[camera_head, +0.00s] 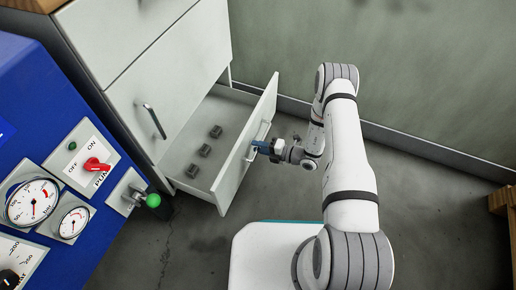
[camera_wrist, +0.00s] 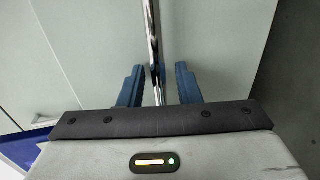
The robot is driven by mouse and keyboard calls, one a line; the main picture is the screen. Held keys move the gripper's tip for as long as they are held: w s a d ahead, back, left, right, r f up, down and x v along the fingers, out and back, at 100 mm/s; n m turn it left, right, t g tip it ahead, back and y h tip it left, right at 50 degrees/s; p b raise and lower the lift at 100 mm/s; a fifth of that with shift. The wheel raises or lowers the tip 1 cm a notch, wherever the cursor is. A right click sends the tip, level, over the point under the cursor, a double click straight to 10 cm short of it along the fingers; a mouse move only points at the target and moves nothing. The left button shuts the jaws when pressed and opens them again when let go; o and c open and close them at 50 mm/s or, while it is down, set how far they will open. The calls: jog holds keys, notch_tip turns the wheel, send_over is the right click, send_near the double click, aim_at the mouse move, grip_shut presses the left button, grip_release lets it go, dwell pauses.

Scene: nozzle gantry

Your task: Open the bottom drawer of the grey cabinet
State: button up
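The grey cabinet (camera_head: 140,60) stands at the upper left in the head view. Its bottom drawer (camera_head: 238,165) is pulled well out, and several small dark blocks (camera_head: 204,150) lie inside. My gripper (camera_head: 260,147) is at the outer face of the drawer front, by the bar handle (camera_head: 264,128). In the wrist view, the shiny handle (camera_wrist: 153,40) runs between the two blue fingers of my gripper (camera_wrist: 158,85). A gap shows on both sides of the bar, so the fingers stand open around it. The fingertips' far ends are partly hidden in the head view.
A blue control panel (camera_head: 40,110) with gauges, a red switch (camera_head: 97,165) and a green-knobbed lever (camera_head: 153,200) stands at the left. A wall (camera_head: 420,70) runs behind my arm. A wooden piece (camera_head: 503,203) is at the right edge. Floor (camera_head: 200,250) is clear before the drawer.

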jog(key=shift+a, duration=0.1)
jog(key=shift+c, duration=0.4)
grip_shut()
